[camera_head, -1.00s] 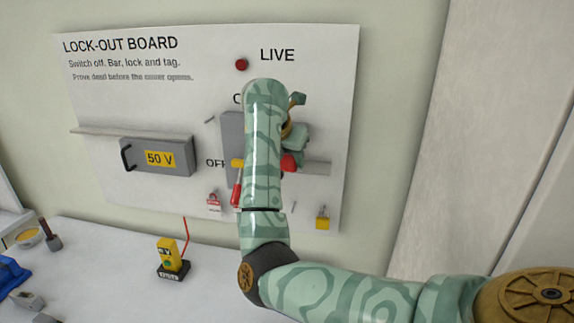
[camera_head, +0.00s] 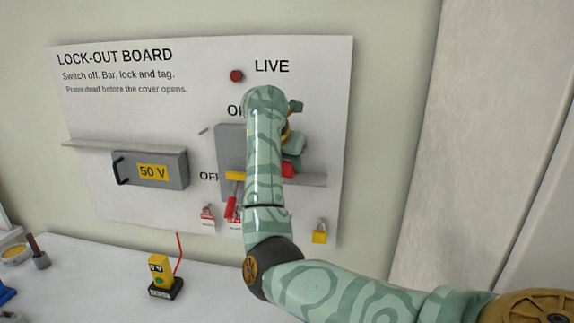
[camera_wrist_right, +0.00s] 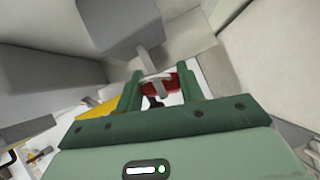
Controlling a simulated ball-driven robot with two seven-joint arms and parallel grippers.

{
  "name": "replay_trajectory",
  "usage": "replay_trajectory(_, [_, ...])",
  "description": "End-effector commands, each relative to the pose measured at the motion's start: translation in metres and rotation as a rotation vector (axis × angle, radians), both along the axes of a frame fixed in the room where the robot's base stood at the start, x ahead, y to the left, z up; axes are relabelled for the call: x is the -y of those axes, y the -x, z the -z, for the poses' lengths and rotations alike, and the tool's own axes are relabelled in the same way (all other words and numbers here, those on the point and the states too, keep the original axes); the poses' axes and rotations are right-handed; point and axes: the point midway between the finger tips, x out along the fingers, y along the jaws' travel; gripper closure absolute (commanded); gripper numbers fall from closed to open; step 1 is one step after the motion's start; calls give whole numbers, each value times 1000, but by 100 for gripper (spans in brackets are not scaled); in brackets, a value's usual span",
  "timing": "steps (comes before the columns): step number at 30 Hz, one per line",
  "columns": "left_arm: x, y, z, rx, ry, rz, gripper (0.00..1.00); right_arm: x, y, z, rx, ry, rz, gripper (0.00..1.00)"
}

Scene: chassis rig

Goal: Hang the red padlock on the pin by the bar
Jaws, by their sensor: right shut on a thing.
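The red padlock (camera_head: 288,170) shows beside my forearm in the head view, in front of the grey switch box (camera_head: 225,145). My right gripper (camera_head: 293,150) is partly hidden behind my forearm. In the right wrist view, my right gripper (camera_wrist_right: 160,90) is shut on the red padlock (camera_wrist_right: 172,82), between its two green fingers. The padlock's pale shackle is close to a grey post (camera_wrist_right: 150,55); I cannot tell whether it is around it. A yellow bar end (camera_head: 235,176) shows left of my forearm. I cannot pick out the pin. My left gripper is out of view.
The lock-out board (camera_head: 100,110) carries a grey 50 V cover (camera_head: 150,170), a ledge and a dark red lamp (camera_head: 236,76). A yellow padlock (camera_head: 320,232) and red tagged items (camera_head: 208,215) hang low on it. A yellow tester (camera_head: 162,272) stands on the bench.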

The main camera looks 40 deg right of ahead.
Motion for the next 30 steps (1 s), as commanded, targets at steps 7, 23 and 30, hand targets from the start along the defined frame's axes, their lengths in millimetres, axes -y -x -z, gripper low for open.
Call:
replay_trajectory(7, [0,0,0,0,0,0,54,0,0,0,0,1,0,87])
replay_trajectory(23, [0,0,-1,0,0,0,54,-4,1,-7,2,0,-1,37])
replay_trajectory(30, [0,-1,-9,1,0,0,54,-32,12,-54,7,-3,-4,37])
